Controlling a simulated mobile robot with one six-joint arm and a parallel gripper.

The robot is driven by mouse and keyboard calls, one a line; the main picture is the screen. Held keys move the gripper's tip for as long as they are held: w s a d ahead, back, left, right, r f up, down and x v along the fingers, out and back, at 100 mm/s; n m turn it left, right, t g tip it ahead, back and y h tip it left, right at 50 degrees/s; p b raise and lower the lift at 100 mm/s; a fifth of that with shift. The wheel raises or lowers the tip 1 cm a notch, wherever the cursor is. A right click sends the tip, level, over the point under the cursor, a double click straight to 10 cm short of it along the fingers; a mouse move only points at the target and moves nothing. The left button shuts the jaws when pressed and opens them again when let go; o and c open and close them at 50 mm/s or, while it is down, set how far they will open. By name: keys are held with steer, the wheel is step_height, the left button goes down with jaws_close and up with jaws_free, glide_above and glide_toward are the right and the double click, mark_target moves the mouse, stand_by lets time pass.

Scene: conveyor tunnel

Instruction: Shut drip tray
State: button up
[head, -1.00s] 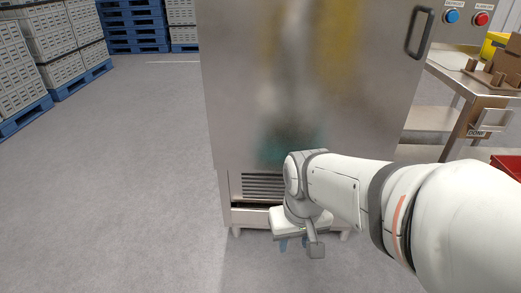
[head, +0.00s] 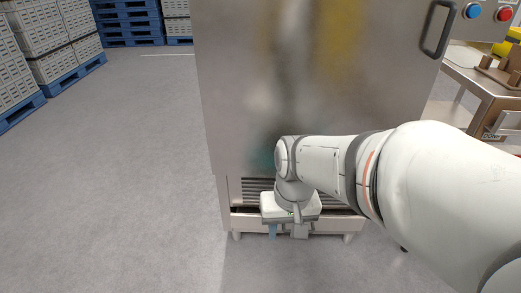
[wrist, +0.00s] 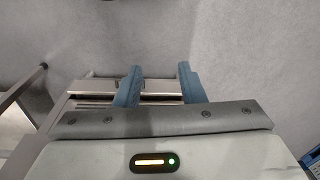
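The drip tray (head: 244,222) is a pale metal drawer front at the foot of the steel cabinet (head: 230,90), below a vent grille. A dark gap shows above its front, so it seems to stand slightly out; how far is hard to tell. In the wrist view, the tray's edge (wrist: 155,86) shows between and beyond my fingers. My gripper (head: 286,232) is low in front of the tray and hides its middle. In the wrist view my gripper (wrist: 159,75) has its two blue fingers well apart with nothing held. I cannot tell whether they touch the tray.
A steel trolley (head: 484,88) stands right of the cabinet. A blue button (head: 473,11) and a red button (head: 505,14) are at the upper right. Pallets of crates (head: 62,45) stand at the back left. The floor (head: 120,170) left of the cabinet is clear.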

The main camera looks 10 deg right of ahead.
steer(key=w+d+f+m+t+y, duration=0.1)
steer(key=w+d+f+m+y, duration=0.2)
steer(key=w+f+m+y, duration=0.75)
steer(key=w+d+f+m+y, duration=0.15)
steer(key=w+f+m, duration=0.5)
steer(key=m, duration=0.85)
steer(key=w+d+f+m+t+h, duration=0.1)
steer(key=d+f+m+t+h, duration=0.1)
steer(key=d+f+m+t, duration=0.75)
steer(key=w+d+f+m+t+h, duration=0.1)
steer(key=d+f+m+t+h, duration=0.15)
steer(key=d+f+m, duration=0.8)
steer(key=w+a+f+m, duration=0.1)
steer(key=w+a, duration=0.1)
steer(key=w+a+f+b, duration=0.1)
steer(key=w+a+f, duration=0.1)
steer(key=a, duration=0.1)
steer(key=w+a+f+m+b, duration=0.1)
steer(key=w+a+f, duration=0.1)
steer(key=shift+a+m+t, duration=0.3)
steer(key=shift+a+m, duration=0.05)
steer(key=shift+s, duration=0.1)
jaws_close()
